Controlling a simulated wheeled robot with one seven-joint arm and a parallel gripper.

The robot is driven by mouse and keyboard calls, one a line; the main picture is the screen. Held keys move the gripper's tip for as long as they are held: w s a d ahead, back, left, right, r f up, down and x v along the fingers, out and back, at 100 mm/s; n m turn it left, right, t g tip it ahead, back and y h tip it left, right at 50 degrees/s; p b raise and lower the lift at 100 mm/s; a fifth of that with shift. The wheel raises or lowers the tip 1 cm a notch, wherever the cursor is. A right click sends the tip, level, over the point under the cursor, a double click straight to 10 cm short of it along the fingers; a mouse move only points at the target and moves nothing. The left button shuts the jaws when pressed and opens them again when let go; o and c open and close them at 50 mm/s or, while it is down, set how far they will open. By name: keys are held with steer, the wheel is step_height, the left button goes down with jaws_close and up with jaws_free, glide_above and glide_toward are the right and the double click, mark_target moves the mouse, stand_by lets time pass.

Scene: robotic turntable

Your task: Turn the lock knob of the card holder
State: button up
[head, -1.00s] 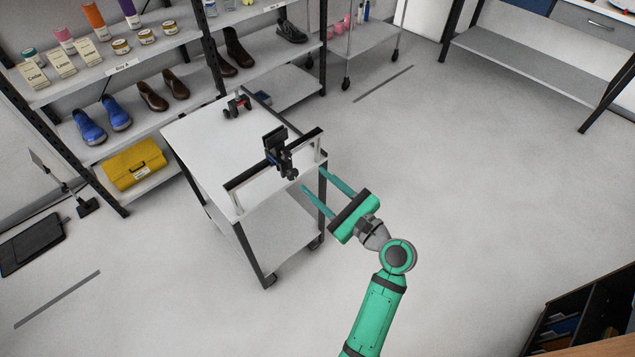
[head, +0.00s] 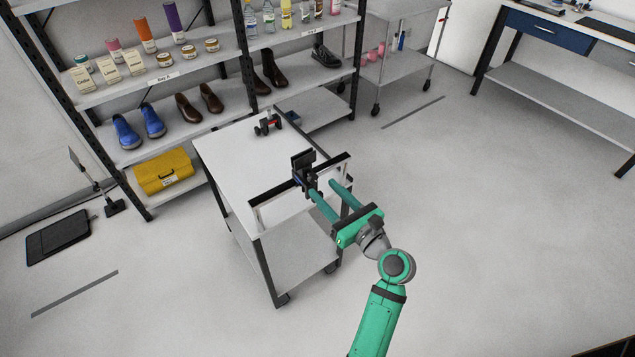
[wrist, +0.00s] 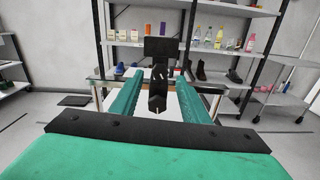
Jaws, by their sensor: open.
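The card holder (head: 303,164) is a dark upright device fixed to a black rail at the near end of a white-topped cart. In the wrist view it (wrist: 158,48) stands upright ahead, with a black lower part (wrist: 157,98) between my fingers. I cannot clearly make out which piece is the lock knob. My gripper (head: 321,187) has two long green fingers and is open, its tips close to the holder's near side. In the wrist view my gripper (wrist: 158,80) has one finger on each side of the lower part, with gaps visible.
The black rail (head: 268,191) runs along the cart's near edge. The white cart top (head: 232,150) is mostly bare, with a small black-and-red device (head: 268,123) at its far end. Shelves with shoes and a yellow case (head: 163,172) stand behind. Floor right of the cart is clear.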

mark_target(315, 180)
steer(key=shift+x, duration=2.3)
jaws_close()
